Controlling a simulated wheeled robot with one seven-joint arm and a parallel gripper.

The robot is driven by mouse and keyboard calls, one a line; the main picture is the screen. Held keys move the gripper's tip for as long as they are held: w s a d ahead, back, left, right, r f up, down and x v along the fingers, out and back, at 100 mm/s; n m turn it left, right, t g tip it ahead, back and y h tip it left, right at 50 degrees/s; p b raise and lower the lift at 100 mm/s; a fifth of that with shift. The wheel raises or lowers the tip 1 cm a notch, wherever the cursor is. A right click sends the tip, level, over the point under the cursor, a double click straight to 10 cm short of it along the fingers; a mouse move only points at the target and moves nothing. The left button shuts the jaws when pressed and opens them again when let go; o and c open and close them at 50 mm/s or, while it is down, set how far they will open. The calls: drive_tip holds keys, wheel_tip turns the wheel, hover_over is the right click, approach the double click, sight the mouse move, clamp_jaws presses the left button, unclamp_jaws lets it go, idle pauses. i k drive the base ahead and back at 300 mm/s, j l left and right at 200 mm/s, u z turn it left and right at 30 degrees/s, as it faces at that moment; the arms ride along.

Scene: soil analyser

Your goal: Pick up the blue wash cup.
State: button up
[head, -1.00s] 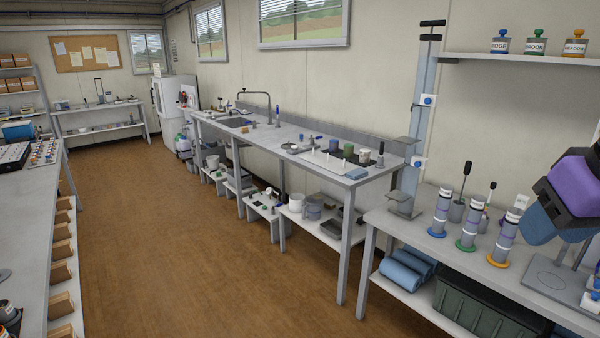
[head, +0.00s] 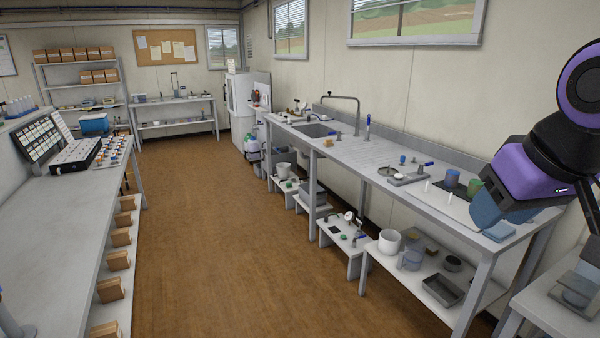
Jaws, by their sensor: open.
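The blue wash cup (head: 452,178) stands upright on a dark mat toward the near end of the long sink bench (head: 372,161), right of centre in the head view. A green cup (head: 474,188) stands just right of it, partly covered by my arm. My gripper (head: 488,212) shows as the blue end below the purple wrist, at the right. It appears in front of the bench's near end, to the right of and lower than the blue cup in the picture. It is open and apart from the cup; its fingers are hard to make out.
A grey holder with a blue-handled tool (head: 408,178) and small white pegs stand near the cup. The sink (head: 315,130) and tap lie farther back. A white bucket (head: 390,241) and a grey tray (head: 443,289) sit on the lower shelf. The brown floor (head: 225,230) is clear between benches.

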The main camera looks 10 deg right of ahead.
sight(452, 175)
drive_tip(key=i+z, duration=0.2)
drive_tip(key=i, duration=0.25)
drive_tip(key=i+j+z, duration=0.15)
drive_tip(key=i, duration=0.3)
drive_tip(key=i+j+z, duration=0.2)
drive_tip(key=i, duration=0.25)
drive_tip(key=i+j+z, duration=0.2)
drive_tip(key=i, duration=0.25)
drive_tip(key=i+j+z, duration=0.8)
drive_tip(key=z, duration=0.2)
drive_tip(key=i+j+z, duration=0.15)
drive_tip(key=j+z, duration=0.2)
drive_tip(key=j, duration=0.15)
drive_tip(key=i+j+z, duration=0.15)
drive_tip(key=j+z, duration=0.15)
drive_tip(key=j, duration=0.2)
